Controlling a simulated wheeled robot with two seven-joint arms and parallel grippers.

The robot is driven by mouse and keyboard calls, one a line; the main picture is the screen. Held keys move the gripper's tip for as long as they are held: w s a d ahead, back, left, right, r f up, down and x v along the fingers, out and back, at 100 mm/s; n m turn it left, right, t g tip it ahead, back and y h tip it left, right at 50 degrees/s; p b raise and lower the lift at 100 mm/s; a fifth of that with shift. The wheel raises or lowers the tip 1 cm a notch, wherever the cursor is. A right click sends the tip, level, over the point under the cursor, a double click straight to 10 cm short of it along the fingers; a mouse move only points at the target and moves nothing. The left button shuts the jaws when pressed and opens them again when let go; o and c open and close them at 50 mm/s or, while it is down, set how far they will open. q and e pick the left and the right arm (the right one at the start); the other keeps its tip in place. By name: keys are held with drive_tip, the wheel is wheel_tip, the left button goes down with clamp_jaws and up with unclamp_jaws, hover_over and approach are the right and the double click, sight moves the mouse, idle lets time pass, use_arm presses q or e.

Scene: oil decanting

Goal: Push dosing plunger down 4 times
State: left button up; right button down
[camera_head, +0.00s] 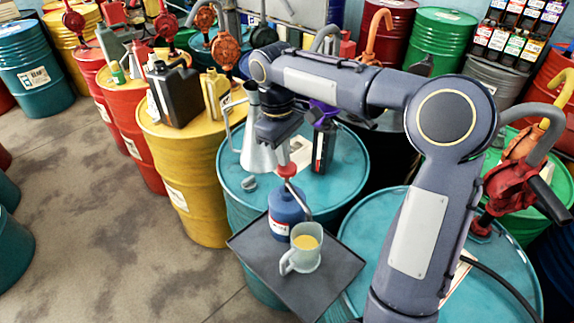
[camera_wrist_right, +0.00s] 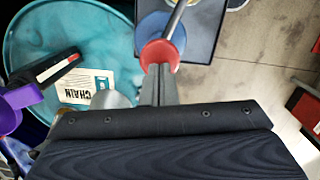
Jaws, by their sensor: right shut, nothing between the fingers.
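The dosing plunger (camera_head: 287,170) has a red head and stands on a blue bottle (camera_head: 287,205) on the blue-green drum. In the right wrist view the red plunger head (camera_wrist_right: 160,53) lies at the fingertips, with the metal spout and the blue bottle beyond it. My right gripper (camera_head: 284,158) points down over the plunger head. Its fingers (camera_wrist_right: 158,72) are shut with nothing between them. The tips are at or just above the head; I cannot tell if they touch. A clear jug (camera_head: 306,246) with yellow oil stands below the spout. My left gripper is not in view.
A dark tray (camera_head: 331,283) lies under the bottle and jug. A metal funnel can (camera_head: 257,140) stands close left of the gripper. A black bottle with a purple cap (camera_head: 321,146) stands behind. A yellow drum (camera_head: 206,205) with containers is at left.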

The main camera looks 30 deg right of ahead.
drive_tip(key=shift+f+b, duration=0.85)
drive_tip(key=shift+f, duration=0.65)
drive_tip(key=shift+w+a+r+p, duration=0.15)
drive_tip(key=shift+r+p, duration=0.2)
drive_tip(key=shift+p, duration=0.2)
drive_tip(key=shift+w+a+r+p, duration=0.2)
drive_tip(key=shift+w+r+p, duration=0.15)
drive_tip(key=shift+p, duration=0.3)
drive_tip(key=shift+w+a+f+b, duration=0.1)
drive_tip(key=shift+w+a+b, duration=0.3)
drive_tip(key=shift+w, duration=0.45)
wheel_tip(320, 180, up, 8)
drive_tip(key=shift+w+a, duration=0.2)
drive_tip(key=shift+w, duration=0.1)
